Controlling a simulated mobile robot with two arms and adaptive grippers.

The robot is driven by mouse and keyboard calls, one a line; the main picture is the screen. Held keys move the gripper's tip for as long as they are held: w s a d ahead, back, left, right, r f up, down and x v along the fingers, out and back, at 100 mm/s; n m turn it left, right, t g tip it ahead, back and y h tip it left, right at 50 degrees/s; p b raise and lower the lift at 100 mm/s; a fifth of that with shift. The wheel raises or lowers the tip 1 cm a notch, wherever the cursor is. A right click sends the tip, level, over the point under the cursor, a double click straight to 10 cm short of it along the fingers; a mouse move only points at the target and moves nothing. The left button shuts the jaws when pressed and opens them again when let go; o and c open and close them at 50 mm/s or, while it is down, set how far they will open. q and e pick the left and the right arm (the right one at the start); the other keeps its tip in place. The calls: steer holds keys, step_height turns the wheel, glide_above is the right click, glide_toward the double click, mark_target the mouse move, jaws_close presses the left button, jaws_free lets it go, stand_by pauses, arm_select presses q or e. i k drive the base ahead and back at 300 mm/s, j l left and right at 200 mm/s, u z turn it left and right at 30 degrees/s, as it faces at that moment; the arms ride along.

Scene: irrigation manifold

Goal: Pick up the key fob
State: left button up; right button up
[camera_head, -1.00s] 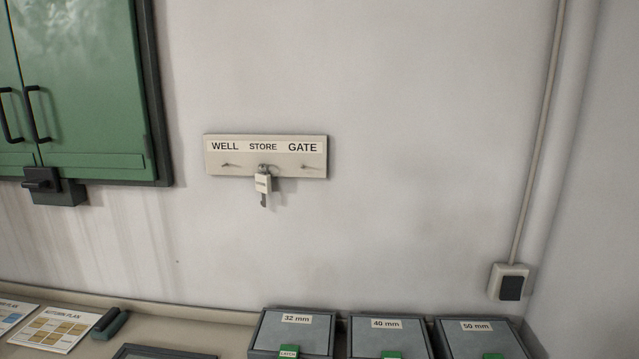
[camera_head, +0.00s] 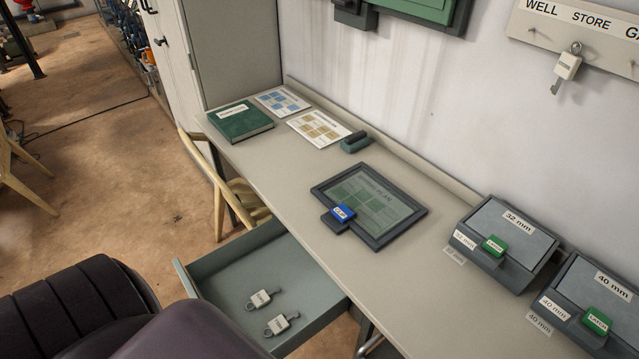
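Two keys with pale tags lie in the open drawer (camera_head: 225,277) below the bench. One key fob (camera_head: 260,299) is farther back and left; the other key fob (camera_head: 278,324) is nearer and right. Their lettering is too small to read surely. A third key with a pale fob (camera_head: 567,66) hangs on the wall board (camera_head: 540,38) under STORE. Neither of my grippers is in view.
The bench top (camera_head: 285,178) holds a green book (camera_head: 240,122), plan sheets (camera_head: 318,129), a framed plan (camera_head: 385,212) with a blue clip (camera_head: 343,213), and lidded boxes (camera_head: 510,232). Dark rounded shapes (camera_head: 80,305) fill the lower left. A wooden chair (camera_head: 218,180) stands by the bench.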

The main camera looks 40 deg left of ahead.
mark_target(261, 298)
steer(key=l+u, duration=0.2)
steer(key=u, duration=0.8)
